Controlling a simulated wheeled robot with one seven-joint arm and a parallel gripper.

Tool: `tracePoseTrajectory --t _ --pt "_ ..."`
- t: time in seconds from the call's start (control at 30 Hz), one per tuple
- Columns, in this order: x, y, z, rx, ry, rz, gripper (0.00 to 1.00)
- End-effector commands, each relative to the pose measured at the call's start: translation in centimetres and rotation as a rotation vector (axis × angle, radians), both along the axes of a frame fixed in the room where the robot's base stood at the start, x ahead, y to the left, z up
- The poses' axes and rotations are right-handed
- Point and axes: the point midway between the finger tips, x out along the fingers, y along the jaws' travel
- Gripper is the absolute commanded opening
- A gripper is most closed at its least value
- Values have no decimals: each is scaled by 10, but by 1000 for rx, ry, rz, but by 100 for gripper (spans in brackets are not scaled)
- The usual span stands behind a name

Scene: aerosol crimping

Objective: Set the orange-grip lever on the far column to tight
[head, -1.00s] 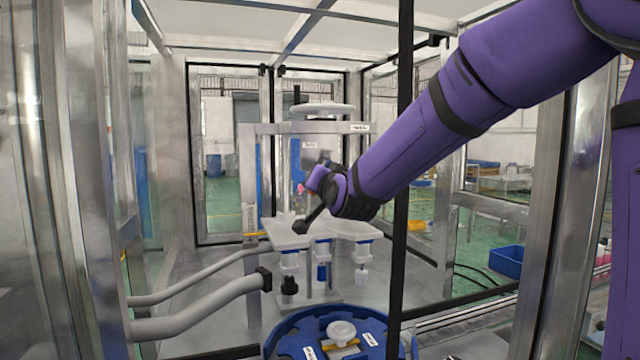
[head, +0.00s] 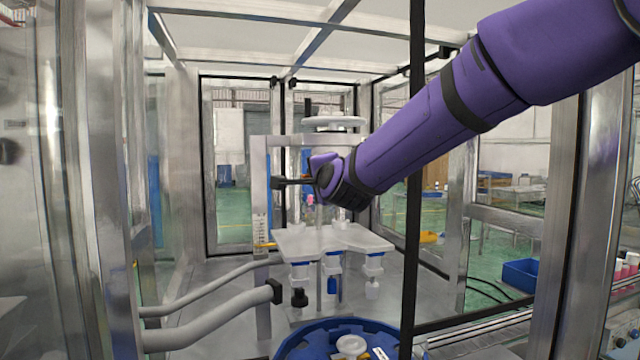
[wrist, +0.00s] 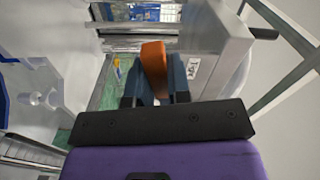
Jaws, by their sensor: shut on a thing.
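The orange grip (wrist: 154,62) of the lever shows in the wrist view, upright between the two dark fingers of my gripper (wrist: 155,82). The fingers are shut on it from both sides. Beside it on the right is a pale machine part (wrist: 215,55) with a small label whose text I cannot read. In the head view my gripper (head: 328,180) is at the upper part of the machine, in front of its pale upright column (head: 260,195). My wrist hides most of the lever there, and the lever's pivot cannot be made out.
A white star-shaped plate (head: 325,240) with nozzles beneath lies below my gripper. A blue round turntable (head: 300,345) is in front. A dark vertical post (head: 414,200) stands close to my arm. Grey hoses (head: 205,320) run at lower left.

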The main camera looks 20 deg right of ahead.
Motion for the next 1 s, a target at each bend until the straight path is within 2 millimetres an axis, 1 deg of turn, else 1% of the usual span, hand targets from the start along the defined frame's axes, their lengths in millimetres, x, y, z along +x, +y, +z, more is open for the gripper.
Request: tracePoseTrajectory --t 0.2,0.4,0.97,1.0 --pt "0 1 8 129 1 0 0" --pt "0 1 12 198 3 -1 0" --pt "0 1 15 232 1 -1 0" --pt "0 1 15 232 1 -1 23"
